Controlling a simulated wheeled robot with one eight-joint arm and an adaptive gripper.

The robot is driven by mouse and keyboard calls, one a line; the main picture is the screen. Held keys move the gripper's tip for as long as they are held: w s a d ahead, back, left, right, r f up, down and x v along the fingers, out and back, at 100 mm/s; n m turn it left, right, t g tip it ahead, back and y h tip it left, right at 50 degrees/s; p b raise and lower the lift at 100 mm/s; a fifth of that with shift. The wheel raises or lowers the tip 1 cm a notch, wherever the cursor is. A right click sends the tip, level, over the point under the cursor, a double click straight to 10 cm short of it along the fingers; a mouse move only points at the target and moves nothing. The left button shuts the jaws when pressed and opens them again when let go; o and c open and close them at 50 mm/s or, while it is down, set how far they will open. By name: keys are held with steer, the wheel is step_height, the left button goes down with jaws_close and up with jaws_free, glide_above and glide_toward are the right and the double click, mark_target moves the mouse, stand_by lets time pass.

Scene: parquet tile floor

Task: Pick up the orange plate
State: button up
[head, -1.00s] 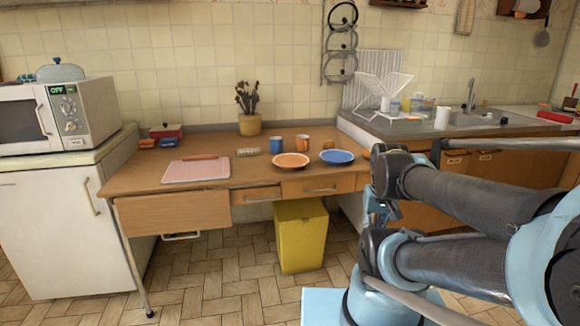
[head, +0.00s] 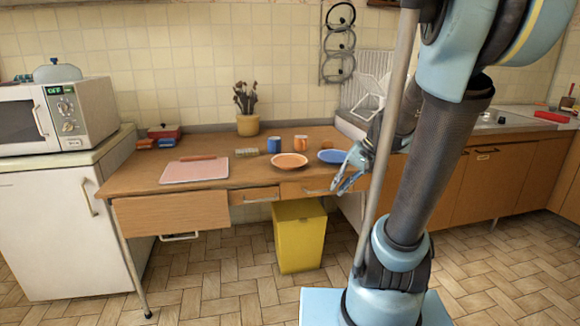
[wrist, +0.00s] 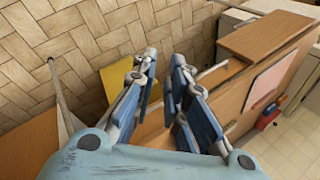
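The orange plate (head: 289,161) lies flat on the wooden table (head: 225,177), near its front edge. A blue plate (head: 332,156) lies just to its right. My gripper (head: 346,184) is in front of the table's right part, to the right of the orange plate and apart from it. In the wrist view my gripper (wrist: 160,90) has its two blue fingers spread with a gap between them, and nothing is held. The orange plate cannot be made out in the wrist view.
A blue cup (head: 274,145), an orange cup (head: 302,143) and a potted plant (head: 248,124) stand behind the plates. A pink board (head: 195,171) lies at left. A yellow bin (head: 299,238) stands under the table. A microwave (head: 55,115) stands at far left.

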steer(key=w+d+f+m+t+y, duration=0.15)
steer(key=w+y, duration=0.35)
steer(key=w, duration=0.7)
steer(key=w+d+m+y, duration=0.1)
steer(key=w+d+y, duration=0.25)
steer(key=w, duration=0.95)
glide_toward(304, 172)
steer(key=shift+n+y, duration=0.25)
steer(key=shift+y, duration=0.2)
steer(key=a, duration=0.1)
steer(key=w+a, duration=0.1)
steer(key=a+r, duration=0.1)
steer(key=a, duration=0.1)
steer(key=shift+w+a, duration=0.15)
steer(key=shift+w, duration=0.15)
steer(key=shift+s+x, duration=0.15)
steer(key=shift+x, duration=1.15)
steer(key=shift+s+x, duration=0.1)
steer(key=shift+x, duration=1.15)
steer(key=shift+a+r, duration=0.1)
jaws_close()
steer(key=shift+r, duration=0.1)
